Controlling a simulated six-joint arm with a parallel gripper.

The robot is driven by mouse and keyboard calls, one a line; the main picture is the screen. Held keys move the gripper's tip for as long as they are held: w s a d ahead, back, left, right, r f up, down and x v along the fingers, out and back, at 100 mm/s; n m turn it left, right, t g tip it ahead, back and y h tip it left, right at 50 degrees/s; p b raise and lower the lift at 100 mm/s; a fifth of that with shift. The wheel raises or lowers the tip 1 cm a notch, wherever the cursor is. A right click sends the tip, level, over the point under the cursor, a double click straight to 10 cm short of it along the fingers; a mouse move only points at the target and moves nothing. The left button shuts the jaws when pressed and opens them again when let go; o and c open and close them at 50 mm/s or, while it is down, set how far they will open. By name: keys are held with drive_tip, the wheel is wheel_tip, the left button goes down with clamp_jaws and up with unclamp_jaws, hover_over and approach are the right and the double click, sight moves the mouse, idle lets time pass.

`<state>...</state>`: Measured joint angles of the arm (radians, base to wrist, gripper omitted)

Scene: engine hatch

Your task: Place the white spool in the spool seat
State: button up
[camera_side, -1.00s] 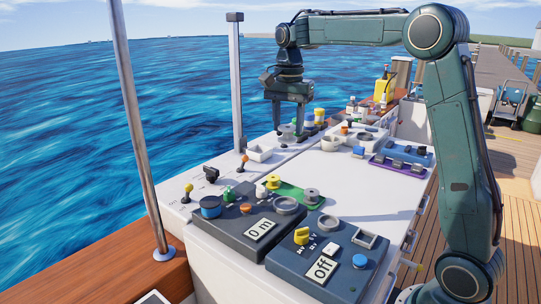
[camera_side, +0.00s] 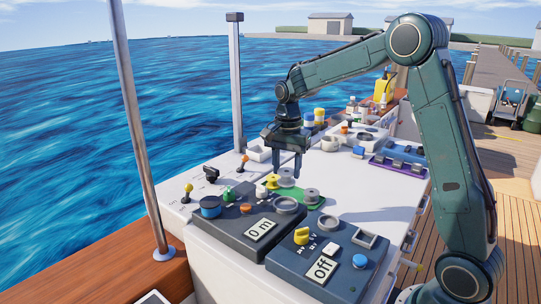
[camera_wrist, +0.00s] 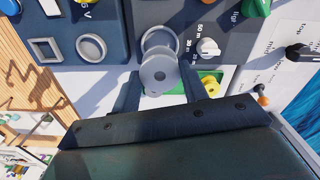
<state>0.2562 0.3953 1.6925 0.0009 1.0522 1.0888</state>
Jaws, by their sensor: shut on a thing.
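My gripper (camera_side: 288,166) points down over the green plate (camera_side: 302,203) and is shut on a pale grey-white spool (camera_side: 287,173). In the wrist view the held spool (camera_wrist: 158,75) sits between the two fingers, flange facing the camera. Just beyond it is a round grey ring (camera_wrist: 160,40) on the dark panel, partly covered by the spool; the ring also shows in the side view (camera_side: 286,205). I cannot tell which fitting is the spool seat. The spool appears above the plate; its exact height is unclear.
A purple rack (camera_side: 398,167) is at right. The white top between has free room.

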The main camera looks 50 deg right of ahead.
sight(287, 171)
drive_tip(key=shift+f, duration=1.65)
drive_tip(key=shift+f, duration=2.1)
drive_tip(key=shift+f, duration=0.1)
drive_tip(key=o, duration=1)
wheel_tip(287, 171, up, 12)
drive_tip(key=shift+f, duration=0.15)
drive_tip(key=shift+r, duration=0.3)
